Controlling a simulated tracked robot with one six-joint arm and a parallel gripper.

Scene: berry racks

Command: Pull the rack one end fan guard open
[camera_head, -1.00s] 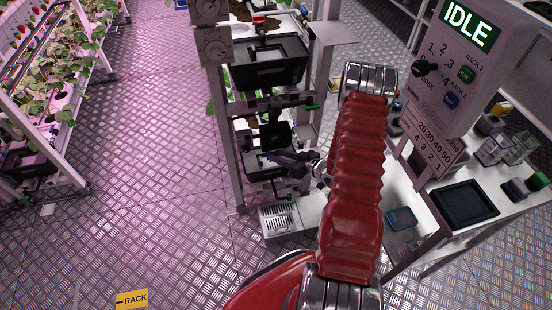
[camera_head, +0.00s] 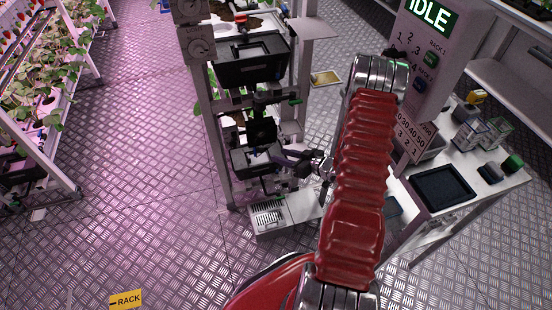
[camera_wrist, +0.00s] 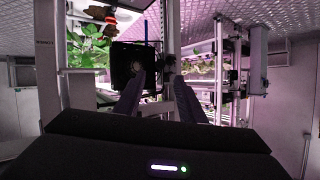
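The rack in front of me (camera_head: 213,140) has a white frame with black box-like parts stacked at its end. A dark square panel (camera_wrist: 124,64), which may be the fan guard, faces me in the wrist view. A small black square part (camera_head: 261,131) shows at mid-height in the head view; I cannot tell whether it is the same panel. My gripper (camera_wrist: 160,88) has two dark fingers apart, with nothing visibly held between them. In the head view my gripper (camera_head: 284,155) reaches left to the rack's end, low down. Whether a finger touches the panel is unclear.
A grey control box reading IDLE (camera_head: 418,70) stands at right, above a white bench (camera_head: 440,220) with a dark tray (camera_head: 443,188). A green-tipped lever (camera_head: 294,101) sticks out of the rack. A vented white box (camera_head: 268,215) sits at its foot.

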